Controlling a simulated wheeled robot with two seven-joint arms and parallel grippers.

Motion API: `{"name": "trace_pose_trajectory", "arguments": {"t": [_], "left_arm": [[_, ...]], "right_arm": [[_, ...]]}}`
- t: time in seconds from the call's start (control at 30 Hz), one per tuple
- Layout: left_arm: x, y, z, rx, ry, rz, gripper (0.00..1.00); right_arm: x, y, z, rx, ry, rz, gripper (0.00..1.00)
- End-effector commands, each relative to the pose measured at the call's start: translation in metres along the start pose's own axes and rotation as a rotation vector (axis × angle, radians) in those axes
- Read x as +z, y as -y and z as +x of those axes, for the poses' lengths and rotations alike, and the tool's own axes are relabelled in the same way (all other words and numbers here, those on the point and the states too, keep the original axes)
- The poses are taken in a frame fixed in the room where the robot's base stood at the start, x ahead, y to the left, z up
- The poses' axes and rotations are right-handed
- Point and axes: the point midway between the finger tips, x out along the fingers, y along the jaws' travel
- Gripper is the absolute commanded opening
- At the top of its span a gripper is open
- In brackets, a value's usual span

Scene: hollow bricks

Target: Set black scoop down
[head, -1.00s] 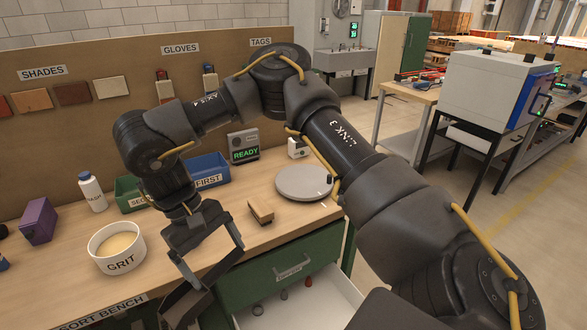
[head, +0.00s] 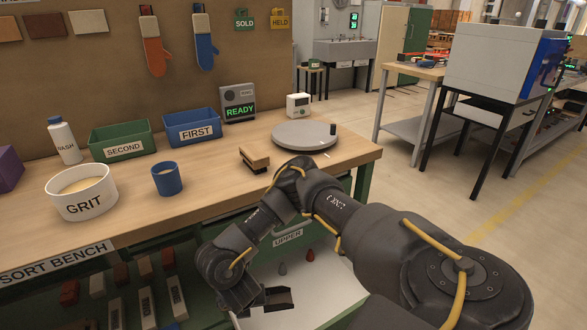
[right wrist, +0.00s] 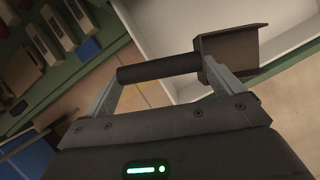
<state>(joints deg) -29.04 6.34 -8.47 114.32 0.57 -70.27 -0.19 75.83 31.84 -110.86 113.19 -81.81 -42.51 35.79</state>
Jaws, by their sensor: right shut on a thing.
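The black scoop (right wrist: 228,48) has a dark round handle and a boxy pan. In the right wrist view, my right gripper (right wrist: 160,72) is shut on its handle, one finger near each end. I cannot tell whether the scoop touches the drawer floor. My left gripper is not in view.
Bricks (head: 146,306) sit on a lower shelf at left.

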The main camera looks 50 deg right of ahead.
Motion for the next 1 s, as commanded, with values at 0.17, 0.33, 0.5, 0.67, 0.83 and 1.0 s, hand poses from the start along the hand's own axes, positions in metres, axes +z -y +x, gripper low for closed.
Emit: {"name": "trace_pose_trajectory", "arguments": {"t": [0.17, 0.33, 0.5, 0.67, 0.83, 1.0], "left_arm": [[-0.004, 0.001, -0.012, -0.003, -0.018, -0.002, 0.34], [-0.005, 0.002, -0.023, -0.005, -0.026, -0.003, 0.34], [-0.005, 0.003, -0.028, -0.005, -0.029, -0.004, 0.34], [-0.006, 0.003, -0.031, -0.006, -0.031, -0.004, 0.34], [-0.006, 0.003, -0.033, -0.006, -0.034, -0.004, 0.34], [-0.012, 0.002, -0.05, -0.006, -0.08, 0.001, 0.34]], "right_arm": [[-0.005, 0.032, 0.045, 0.062, -0.008, -0.161, 0.6], [-0.004, 0.046, 0.06, 0.097, -0.006, -0.25, 0.6], [-0.003, 0.053, 0.067, 0.118, -0.004, -0.301, 0.6], [-0.001, 0.056, 0.069, 0.124, -0.001, -0.322, 0.6], [-0.001, 0.056, 0.07, 0.126, 0.0, -0.325, 0.6], [-0.009, 0.056, 0.088, 0.126, -0.003, -0.326, 0.6]]}}
